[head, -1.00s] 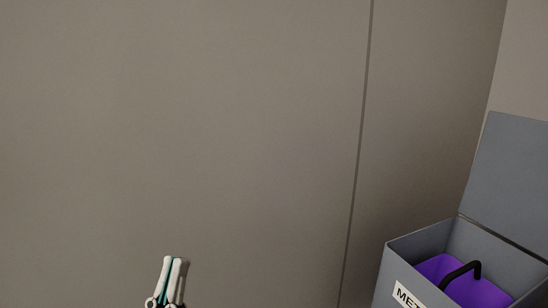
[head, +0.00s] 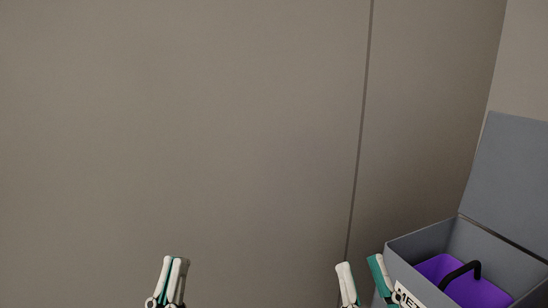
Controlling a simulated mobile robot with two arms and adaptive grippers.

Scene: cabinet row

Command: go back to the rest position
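My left gripper (head: 174,260) shows at the bottom of the head view, left of the middle. Its two fingers point up and lie close together, with nothing between them. My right gripper (head: 360,264) shows at the bottom, right of the middle. Its fingers stand apart with nothing between them, and the right finger overlaps the near left side of the grey bin in the picture.
A grey bin (head: 405,247) with its lid (head: 513,180) raised stands at the right. A partly hidden label is on its front. A purple object (head: 437,268) with a black handle (head: 461,272) lies inside. A plain brown-grey panel (head: 180,130) fills the background.

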